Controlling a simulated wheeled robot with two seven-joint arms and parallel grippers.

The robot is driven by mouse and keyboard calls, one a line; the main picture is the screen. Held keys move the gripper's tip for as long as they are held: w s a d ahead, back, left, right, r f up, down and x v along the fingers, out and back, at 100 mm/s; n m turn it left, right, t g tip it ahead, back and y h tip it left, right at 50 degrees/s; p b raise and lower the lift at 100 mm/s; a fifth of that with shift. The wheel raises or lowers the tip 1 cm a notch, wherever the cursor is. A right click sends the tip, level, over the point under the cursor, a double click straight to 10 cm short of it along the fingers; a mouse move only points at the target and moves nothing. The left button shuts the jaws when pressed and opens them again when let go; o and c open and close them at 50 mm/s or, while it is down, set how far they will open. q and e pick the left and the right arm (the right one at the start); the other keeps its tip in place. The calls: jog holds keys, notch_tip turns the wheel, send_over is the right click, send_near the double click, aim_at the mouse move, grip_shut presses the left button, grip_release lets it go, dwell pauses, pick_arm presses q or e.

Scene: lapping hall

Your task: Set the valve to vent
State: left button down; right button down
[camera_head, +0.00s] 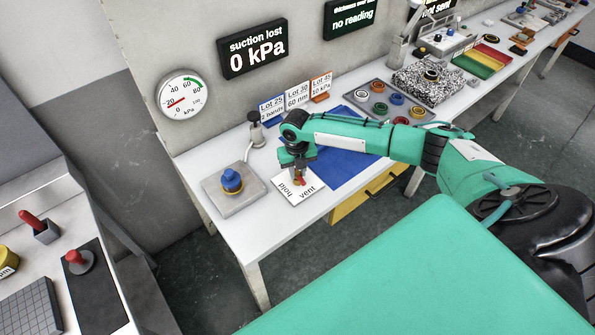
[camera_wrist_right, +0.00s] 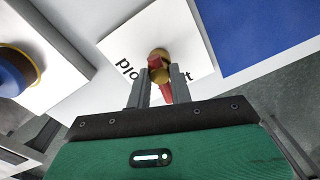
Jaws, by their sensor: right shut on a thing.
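The valve (camera_wrist_right: 158,54) is a brass body with a red lever on a white plate (camera_head: 283,190) printed "hold" and "vent". In the head view my right gripper (camera_head: 299,175) reaches down over the plate and covers part of the valve (camera_head: 299,182). In the right wrist view my right gripper (camera_wrist_right: 160,82) has its two fingers on either side of the red lever (camera_wrist_right: 166,92), shut on it. There the lever points toward my wrist, between the two words; part of "vent" is hidden. My left gripper is not in view.
A grey block (camera_head: 234,202) with a blue knob (camera_head: 231,178) stands left of the plate. A blue mat (camera_head: 345,168) lies to the right. The gauge (camera_head: 182,95) needle is near zero, and a display (camera_head: 252,48) reads "suction lost 0 kPa". Lot cards (camera_head: 297,95) stand behind.

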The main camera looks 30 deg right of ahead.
aim_at(297, 173)
jog(key=shift+n, duration=1.1)
jog(key=shift+r, duration=0.1)
jog(key=c, duration=1.3)
grip_release()
jog(key=shift+o, duration=0.2)
notch_tip(297, 173, up, 14)
jog(key=b, duration=0.3)
jog(key=shift+a, duration=0.1)
